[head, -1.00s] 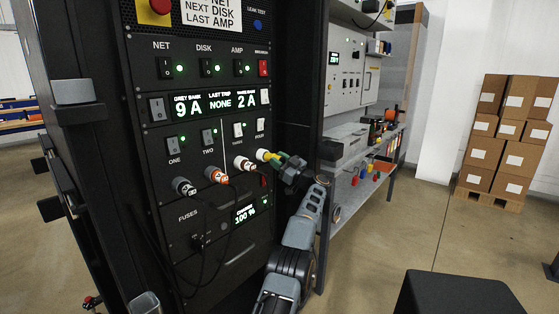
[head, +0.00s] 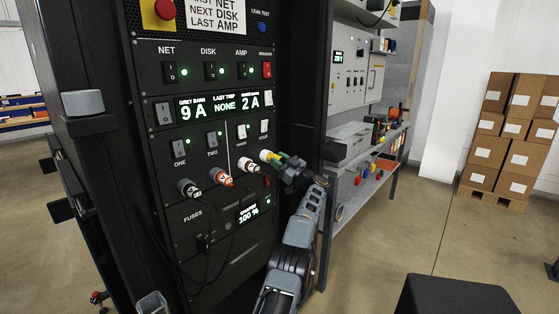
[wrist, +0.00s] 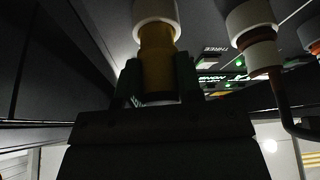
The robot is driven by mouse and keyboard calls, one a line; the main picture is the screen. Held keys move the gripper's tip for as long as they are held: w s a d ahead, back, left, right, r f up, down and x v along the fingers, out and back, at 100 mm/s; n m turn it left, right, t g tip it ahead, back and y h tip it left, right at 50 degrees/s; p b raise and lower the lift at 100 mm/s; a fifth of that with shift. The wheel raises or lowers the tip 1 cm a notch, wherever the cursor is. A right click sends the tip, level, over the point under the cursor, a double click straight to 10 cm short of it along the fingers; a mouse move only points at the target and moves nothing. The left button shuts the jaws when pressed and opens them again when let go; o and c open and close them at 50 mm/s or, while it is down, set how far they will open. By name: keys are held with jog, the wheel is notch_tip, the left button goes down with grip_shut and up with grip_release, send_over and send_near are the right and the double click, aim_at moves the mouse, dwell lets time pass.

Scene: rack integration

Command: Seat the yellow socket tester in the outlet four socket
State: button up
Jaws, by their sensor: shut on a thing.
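The yellow socket tester (head: 270,156) is held level against the dark rack panel, at the far right of the lower row of outlets. My gripper (head: 281,161) is shut on it, with green fingers on both sides. In the wrist view the tester's yellow body (wrist: 157,68) stands between my fingers (wrist: 158,82). Its far end meets a white round collar (wrist: 157,12), which looks like the outlet four socket. The end inside the collar is hidden, so I cannot tell how deep it sits.
In the wrist view the neighbouring plug (wrist: 262,52) is close on the right. A shelf (head: 350,190) stands right of the rack.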

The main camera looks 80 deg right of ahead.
jog(key=shift+w+d+r+p, duration=0.1)
jog(key=shift+w+d+p, duration=0.2)
jog(key=shift+p, duration=0.6)
jog(key=shift+w+d+p, duration=0.1)
jog(key=shift+w+p, duration=0.3)
jog(key=shift+p, duration=0.5)
jog(key=o, duration=1)
jog(key=shift+f, duration=0.2)
jog(key=shift+s+a+f+b, duration=0.15)
jog(key=shift+s+b, duration=0.1)
jog(key=shift+b, duration=0.25)
jog(key=b+v, duration=0.4)
jog(key=v, duration=0.9)
